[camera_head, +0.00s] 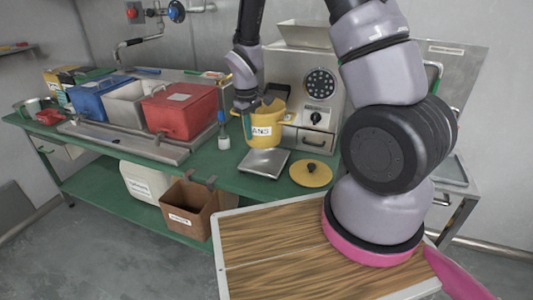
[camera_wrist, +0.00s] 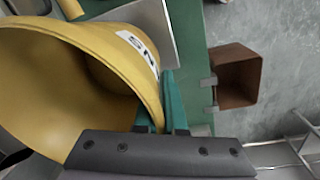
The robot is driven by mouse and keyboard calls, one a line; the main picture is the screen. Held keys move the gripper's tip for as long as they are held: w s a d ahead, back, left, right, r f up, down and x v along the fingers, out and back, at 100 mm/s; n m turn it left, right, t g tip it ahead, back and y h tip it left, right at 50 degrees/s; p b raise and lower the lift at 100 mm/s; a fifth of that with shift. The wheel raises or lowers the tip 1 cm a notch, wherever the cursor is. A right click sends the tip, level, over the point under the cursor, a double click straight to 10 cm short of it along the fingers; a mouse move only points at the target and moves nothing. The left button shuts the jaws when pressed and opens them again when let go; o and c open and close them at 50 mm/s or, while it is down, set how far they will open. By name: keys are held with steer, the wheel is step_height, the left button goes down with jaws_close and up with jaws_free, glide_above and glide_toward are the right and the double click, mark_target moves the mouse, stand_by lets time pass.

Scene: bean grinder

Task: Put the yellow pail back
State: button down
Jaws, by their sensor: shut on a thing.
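The yellow pail (camera_head: 264,128) has a white label with dark letters, partly hidden, and is upright in front of the grinder. My gripper (camera_head: 246,121) comes down from above and is shut on the left side of its rim. In the wrist view the pail (camera_wrist: 48,75) fills the left side, its wide mouth facing the camera. The teal fingertips (camera_wrist: 162,118) of my gripper are at the rim, beside the label. I cannot tell whether the pail's base touches the bench. A yellow round lid (camera_head: 311,174) with a dark knob lies on the bench, right of the metal scale (camera_head: 264,162).
The metal grinder (camera_head: 310,88) stands close behind the pail. Blue (camera_head: 103,97), grey (camera_head: 128,102) and red (camera_head: 180,110) bins stand left on the green bench (camera_head: 222,163). A brown box (camera_head: 190,207) hangs at the front edge. My arm covers the bench's right part.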

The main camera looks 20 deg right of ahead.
mark_target(252, 144)
steer(key=f, duration=0.3)
steer(key=shift+d+f, duration=0.2)
steer(key=shift+f, duration=2.2)
steer(key=shift+f, duration=0.1)
steer(key=c, duration=1)
jaws_free()
